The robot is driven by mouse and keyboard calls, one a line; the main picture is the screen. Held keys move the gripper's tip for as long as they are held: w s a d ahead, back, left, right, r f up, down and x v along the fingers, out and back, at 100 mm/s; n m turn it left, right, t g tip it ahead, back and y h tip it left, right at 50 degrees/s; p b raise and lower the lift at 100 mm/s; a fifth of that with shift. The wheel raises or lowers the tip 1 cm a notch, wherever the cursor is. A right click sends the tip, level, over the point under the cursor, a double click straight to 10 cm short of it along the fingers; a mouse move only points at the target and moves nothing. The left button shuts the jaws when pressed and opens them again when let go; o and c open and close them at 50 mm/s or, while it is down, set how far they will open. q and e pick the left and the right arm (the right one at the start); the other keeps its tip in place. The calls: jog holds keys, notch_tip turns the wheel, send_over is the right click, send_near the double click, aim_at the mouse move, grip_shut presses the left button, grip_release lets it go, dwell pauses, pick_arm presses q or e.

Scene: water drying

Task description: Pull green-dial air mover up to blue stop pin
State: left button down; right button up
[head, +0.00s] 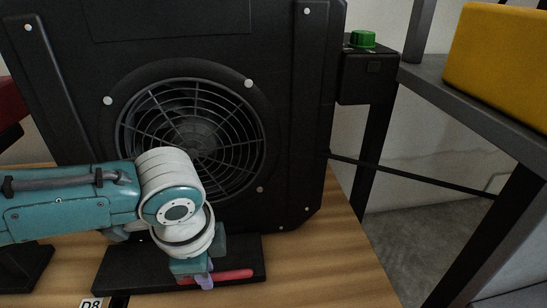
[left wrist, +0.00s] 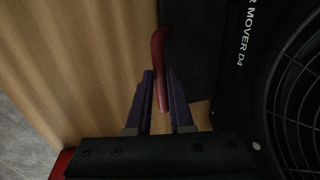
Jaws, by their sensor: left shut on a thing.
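The black air mover (head: 285,160) stands upright on the wooden top, with a round fan grille. A green dial (head: 363,39) sits on a box at its right side. Its side also shows in the left wrist view (left wrist: 243,75), with lettering ending in "MOVER D4". A red bar handle (head: 232,275) lies low in front, over a black base plate (head: 120,275). My left gripper (head: 204,279) is shut on this handle; in the left wrist view the red bar (left wrist: 160,65) runs between its purple fingers (left wrist: 157,100). I see no blue stop pin. My right gripper is not in view.
The wooden top (head: 335,255) is bare to the right of the mover. A dark metal frame (head: 480,120) with a yellow box (head: 500,62) stands at the right. A dark cable (head: 410,177) runs from the mover. A "D8" label (head: 90,303) is at the front edge.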

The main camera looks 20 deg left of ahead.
pick_arm(q)
jog(key=s+d+p, duration=0.1)
jog(key=s, duration=0.1)
jog(key=s+d+p, duration=0.2)
jog(key=s, duration=0.1)
jog(key=s+d+p, duration=0.1)
jog(key=s+p, duration=0.1)
jog(key=shift+s+d+r, duration=0.2)
jog(key=shift+s+d, duration=0.05)
jog(key=shift+d, duration=0.1)
jog(key=shift+s+d+f, duration=0.2)
jog(key=shift+s+d, duration=0.05)
jog(key=shift+s, duration=0.25)
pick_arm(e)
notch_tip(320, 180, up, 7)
pick_arm(q)
jog(key=c, duration=0.9)
grip_release()
jog(key=shift+o, duration=0.5)
